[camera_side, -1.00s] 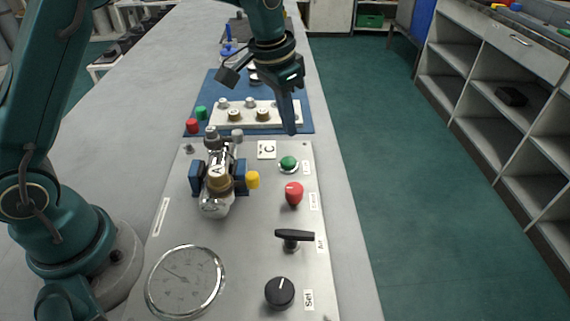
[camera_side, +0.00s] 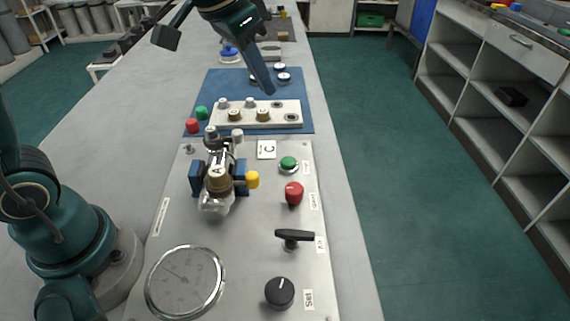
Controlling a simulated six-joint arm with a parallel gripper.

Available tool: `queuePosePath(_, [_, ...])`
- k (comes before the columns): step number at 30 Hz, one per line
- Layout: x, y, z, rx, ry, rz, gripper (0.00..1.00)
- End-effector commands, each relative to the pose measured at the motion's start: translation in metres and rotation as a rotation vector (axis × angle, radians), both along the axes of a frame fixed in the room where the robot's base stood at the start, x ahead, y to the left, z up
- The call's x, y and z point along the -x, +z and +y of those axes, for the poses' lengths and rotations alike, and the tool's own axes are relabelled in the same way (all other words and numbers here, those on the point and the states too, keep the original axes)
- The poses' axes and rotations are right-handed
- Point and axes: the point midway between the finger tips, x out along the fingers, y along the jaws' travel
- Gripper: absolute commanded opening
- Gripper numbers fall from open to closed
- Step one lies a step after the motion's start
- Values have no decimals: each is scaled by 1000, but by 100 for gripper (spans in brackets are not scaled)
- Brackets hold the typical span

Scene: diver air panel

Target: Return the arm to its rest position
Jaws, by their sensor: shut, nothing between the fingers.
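My gripper (camera_side: 269,91) is shut and empty. It hangs in the air, in the picture over the blue mat (camera_side: 222,88) and the far edge of the white block (camera_side: 225,121). It points down and slightly right, and looks apart from everything below it. My arm's upper links leave the top of the picture. My base stands at the left beside the grey panel (camera_side: 240,270).
The panel carries a gauge (camera_side: 185,282), a black knob (camera_side: 280,293), a black lever (camera_side: 294,235), a red knob (camera_side: 294,193), a green button (camera_side: 288,163) and a metal valve assembly (camera_side: 217,180). Red (camera_side: 192,126) and green (camera_side: 201,112) caps stand left of the block.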

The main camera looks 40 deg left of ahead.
Motion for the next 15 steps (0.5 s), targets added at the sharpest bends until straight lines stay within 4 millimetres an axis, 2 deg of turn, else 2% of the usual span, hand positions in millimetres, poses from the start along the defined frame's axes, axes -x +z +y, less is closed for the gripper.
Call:
queuePosePath(3, [32,17,4,5,28,-53,0])
queuePosePath(7, [66,23,8,12,60,-92,0])
queuePosePath(11, [101,17,11,21,97,-123,0])
queuePosePath(15, [133,1,14,33,139,-136,0])
